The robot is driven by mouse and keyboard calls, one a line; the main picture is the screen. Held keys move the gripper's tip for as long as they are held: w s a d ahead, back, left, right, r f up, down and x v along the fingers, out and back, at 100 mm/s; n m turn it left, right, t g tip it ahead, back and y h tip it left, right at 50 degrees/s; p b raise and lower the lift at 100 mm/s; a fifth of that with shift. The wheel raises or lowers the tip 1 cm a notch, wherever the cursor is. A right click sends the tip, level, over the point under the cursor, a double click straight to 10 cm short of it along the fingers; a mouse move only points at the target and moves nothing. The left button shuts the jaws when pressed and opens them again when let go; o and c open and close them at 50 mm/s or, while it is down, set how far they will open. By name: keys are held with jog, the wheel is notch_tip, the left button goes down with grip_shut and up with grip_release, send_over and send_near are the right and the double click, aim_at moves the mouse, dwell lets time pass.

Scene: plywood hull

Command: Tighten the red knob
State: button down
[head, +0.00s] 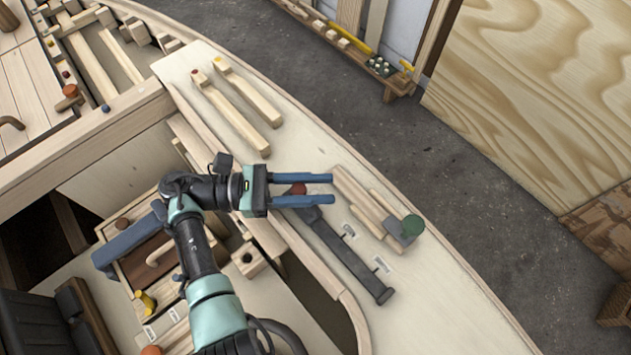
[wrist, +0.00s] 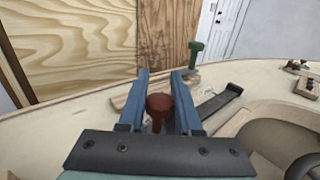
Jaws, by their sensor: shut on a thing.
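The red knob (head: 298,188) stands on the pale plywood deck, at the upper end of a dark flat bar (head: 342,252). My gripper (head: 332,188) reaches in from the left, its two blue fingers on either side of the knob and shut on it. In the wrist view the knob (wrist: 159,103) shows as a dark red cap on a stem between the fingers, below their tips (wrist: 160,72). The fingers hide part of the knob in the head view.
A green knob (head: 413,226) on a grey block stands to the right, beside several wooden strips (head: 362,198). Two wooden bars (head: 230,112) lie on the deck at the upper left. An opening in the deck (head: 312,285) lies below the arm. The lower right deck is clear.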

jog(key=shift+s+a+f+m+g+y+b, duration=0.1)
jog(key=shift+s+f+m+g+y+b, duration=0.05)
jog(key=shift+m+g+b, duration=0.65)
jog(key=shift+s+a+f+m+g+y+b, duration=0.15)
jog(key=shift+m+g+b, duration=0.35)
jog(key=shift+g+b, duration=0.55)
jog(key=m+g+b, duration=0.1)
jog(key=b, duration=0.1)
jog(key=g+y+b, duration=0.1)
jog(key=g+b, duration=0.1)
jog(key=b, duration=0.1)
jog(key=shift+s+d+f+m, duration=0.1)
jog(key=shift+s+f+m, duration=0.05)
jog(key=shift+m, duration=0.25)
jog(key=m+g+b, duration=0.1)
jog(key=b, duration=0.3)
jog(key=shift+s+g+y, duration=0.15)
jog(key=shift+g+y, duration=0.1)
jog(key=shift+y, duration=0.05)
jog(key=shift+b, duration=0.7)
jog(key=shift+s+r+m+g+y+b, duration=0.1)
jog(key=shift+r+m+g+y+b, duration=0.4)
jog(key=shift+b, duration=0.6)
jog(key=shift+r, duration=0.1)
jog(key=c, duration=0.6)
grip_release()
